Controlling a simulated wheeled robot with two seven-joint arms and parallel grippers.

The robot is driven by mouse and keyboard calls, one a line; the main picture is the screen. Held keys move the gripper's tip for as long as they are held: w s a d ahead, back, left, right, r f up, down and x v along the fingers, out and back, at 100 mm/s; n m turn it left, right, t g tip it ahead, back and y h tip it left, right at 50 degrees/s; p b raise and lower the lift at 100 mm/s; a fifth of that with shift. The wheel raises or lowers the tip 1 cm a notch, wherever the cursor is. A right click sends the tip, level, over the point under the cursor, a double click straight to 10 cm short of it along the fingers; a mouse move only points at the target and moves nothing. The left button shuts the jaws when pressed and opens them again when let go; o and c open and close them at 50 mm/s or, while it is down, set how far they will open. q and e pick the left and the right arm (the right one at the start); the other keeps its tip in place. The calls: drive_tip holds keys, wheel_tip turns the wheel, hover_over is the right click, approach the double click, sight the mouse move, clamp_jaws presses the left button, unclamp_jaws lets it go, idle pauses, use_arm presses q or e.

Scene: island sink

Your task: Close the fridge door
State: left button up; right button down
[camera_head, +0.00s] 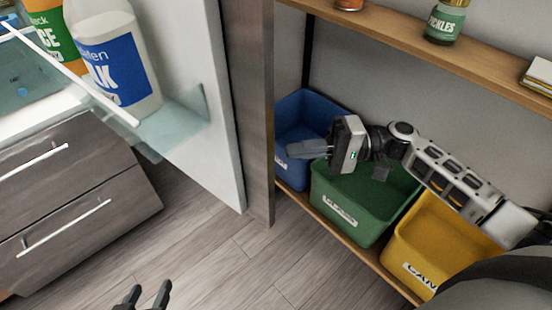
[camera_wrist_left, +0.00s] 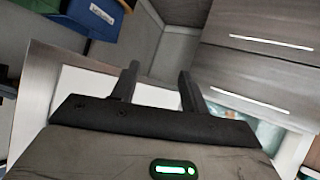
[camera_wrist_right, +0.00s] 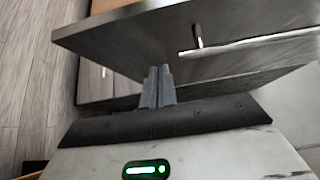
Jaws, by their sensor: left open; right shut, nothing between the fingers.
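The fridge door (camera_head: 217,110) stands open in the head view, its white inner side facing left and its wood-look edge on the right. A clear door shelf (camera_head: 175,122) holds a milk bottle (camera_head: 118,60) and a juice bottle (camera_head: 52,32). In the right wrist view, a dark panel with a bar handle (camera_wrist_right: 250,43), apparently the door's outer face, lies ahead of my shut, empty right gripper (camera_wrist_right: 158,72). That gripper (camera_head: 290,149) points left, right of the door; contact cannot be told. My left gripper (camera_head: 148,293) is open and empty low in the head view, also seen in the left wrist view (camera_wrist_left: 160,80).
Drawers with bar handles (camera_head: 75,190) are at the left. Blue (camera_head: 300,105), green (camera_head: 345,215) and yellow (camera_head: 435,250) bins stand on a low shelf at the right. An upper shelf (camera_head: 430,52) carries a pickle jar (camera_head: 446,22). The wood floor (camera_head: 220,265) is clear.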

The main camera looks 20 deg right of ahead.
use_arm(q)
drive_tip(key=shift+a+p, duration=0.2)
drive_tip(key=shift+p, duration=0.55)
use_arm(e)
drive_tip(key=shift+s+a, duration=0.25)
drive_tip(key=shift+a, duration=0.7)
drive_tip(key=shift+s+a, duration=0.25)
drive_tip(key=shift+a, duration=0.7)
drive_tip(key=shift+s+a, duration=0.25)
drive_tip(key=shift+a, duration=0.7)
